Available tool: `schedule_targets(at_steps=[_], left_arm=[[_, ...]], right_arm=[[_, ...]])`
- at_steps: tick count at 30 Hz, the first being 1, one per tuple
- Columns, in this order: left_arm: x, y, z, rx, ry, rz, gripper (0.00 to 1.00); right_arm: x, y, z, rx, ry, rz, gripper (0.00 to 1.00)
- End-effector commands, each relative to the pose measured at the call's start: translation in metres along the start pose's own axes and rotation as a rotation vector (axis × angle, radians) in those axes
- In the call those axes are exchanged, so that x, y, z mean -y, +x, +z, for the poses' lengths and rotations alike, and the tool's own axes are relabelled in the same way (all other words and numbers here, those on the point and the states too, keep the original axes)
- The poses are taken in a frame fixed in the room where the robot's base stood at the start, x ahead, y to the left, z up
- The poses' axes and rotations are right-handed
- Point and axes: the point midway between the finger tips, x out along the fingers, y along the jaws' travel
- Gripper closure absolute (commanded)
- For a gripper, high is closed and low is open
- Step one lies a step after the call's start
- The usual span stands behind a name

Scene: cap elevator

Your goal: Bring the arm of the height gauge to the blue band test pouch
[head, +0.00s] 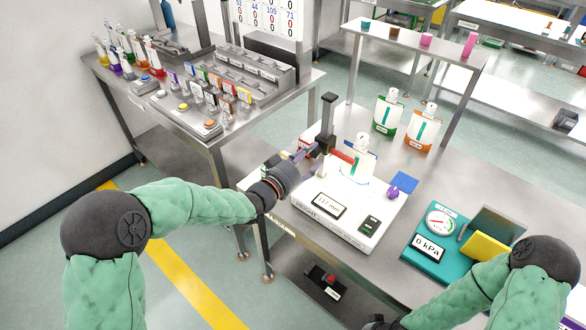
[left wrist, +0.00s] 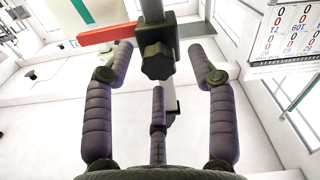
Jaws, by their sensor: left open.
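The height gauge has a white base (head: 335,222) with a display reading what looks like 112 mm, an upright column (head: 328,112) and a red arm (head: 342,156). The red arm also shows in the left wrist view (left wrist: 104,33). My left gripper (head: 306,152) is open at the column. In the left wrist view its fingers (left wrist: 163,62) spread around a black knob (left wrist: 157,63) on the slider, with gaps visible. My right gripper is outside the picture.
Pouches with green (head: 388,112) and orange (head: 420,130) bands stand behind the gauge. A purple knob (head: 392,191) and a blue plate (head: 405,183) are at its right. A teal pressure device (head: 432,262) stands further right. A bench of bottles and racks (head: 195,125) is at left.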

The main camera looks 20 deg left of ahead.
Motion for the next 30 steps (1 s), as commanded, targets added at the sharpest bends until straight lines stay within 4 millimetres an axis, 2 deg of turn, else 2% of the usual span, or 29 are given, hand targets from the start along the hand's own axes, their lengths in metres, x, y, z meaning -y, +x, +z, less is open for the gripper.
schedule_targets(at_steps=[3,9,15,20,30], left_arm=[[0.001,-0.025,-0.001,-0.001,0.001,-0.004,0.43],[0.001,-0.064,-0.001,-0.001,0.000,-0.004,0.43],[0.001,-0.087,-0.001,-0.001,0.001,-0.003,0.43],[0.000,-0.094,0.000,0.000,0.000,-0.001,0.43],[0.000,-0.094,0.000,0.000,0.000,0.000,0.43]], right_arm=[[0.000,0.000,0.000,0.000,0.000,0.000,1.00],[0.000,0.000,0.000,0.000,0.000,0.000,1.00],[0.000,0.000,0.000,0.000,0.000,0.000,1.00],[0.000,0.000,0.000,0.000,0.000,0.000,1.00],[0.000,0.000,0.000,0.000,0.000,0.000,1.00]])
